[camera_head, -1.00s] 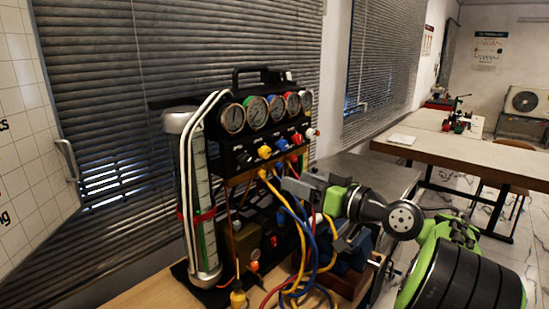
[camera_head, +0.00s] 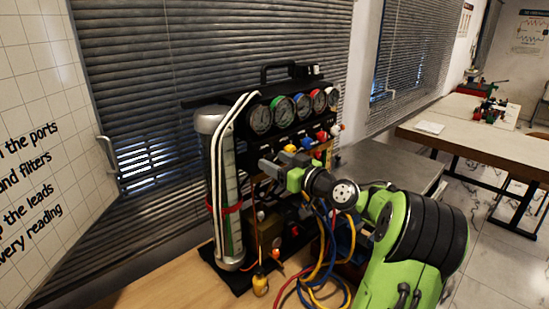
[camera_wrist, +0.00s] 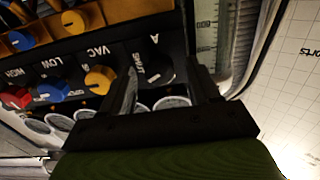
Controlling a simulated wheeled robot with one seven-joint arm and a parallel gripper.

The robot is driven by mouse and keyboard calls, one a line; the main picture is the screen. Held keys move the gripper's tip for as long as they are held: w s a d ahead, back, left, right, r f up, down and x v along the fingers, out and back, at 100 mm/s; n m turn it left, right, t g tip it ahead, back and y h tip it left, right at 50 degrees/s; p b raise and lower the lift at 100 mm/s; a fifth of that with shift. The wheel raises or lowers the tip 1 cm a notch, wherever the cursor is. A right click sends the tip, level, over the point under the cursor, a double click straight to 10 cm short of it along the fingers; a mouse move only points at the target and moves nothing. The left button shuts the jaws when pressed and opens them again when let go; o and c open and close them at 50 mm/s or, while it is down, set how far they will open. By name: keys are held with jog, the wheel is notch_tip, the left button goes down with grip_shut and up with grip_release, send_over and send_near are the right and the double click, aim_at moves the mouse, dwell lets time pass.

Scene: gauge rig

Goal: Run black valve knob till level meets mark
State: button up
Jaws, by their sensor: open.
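The black valve knob (camera_wrist: 160,68) sits at the end of the panel row in the wrist view, by the letter A. My gripper (camera_wrist: 165,72) is open, its two dark fingers on either side of the knob; I cannot tell whether they touch it. In the head view my gripper (camera_head: 268,166) is at the panel's left end and hides the knob. The clear level column (camera_head: 228,180) stands upright left of the panel, with a red band (camera_head: 231,209) around it. Green shows low in the column; the exact level is too small to read.
Yellow (camera_wrist: 99,79), blue (camera_wrist: 54,91) and red (camera_wrist: 17,97) knobs line the panel beside the black one. Several round gauges (camera_head: 283,111) sit above. Loose blue, yellow and red hoses (camera_head: 327,270) hang below my arm. The bench front left (camera_head: 160,285) is clear.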

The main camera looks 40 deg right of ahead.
jog(key=shift+w, duration=0.6)
jog(key=c, duration=1)
jog(key=m+p, duration=0.1)
jog(key=m, duration=0.4)
jog(key=shift+m, duration=0.3)
jog(key=shift+c, duration=0.2)
jog(key=o, duration=1)
jog(key=shift+o, duration=0.2)
jog(key=shift+s, duration=0.1)
jog(key=s+b, duration=0.2)
jog(key=s, duration=1.3)
jog(key=shift+s+d, duration=0.2)
jog(key=shift+s, duration=0.1)
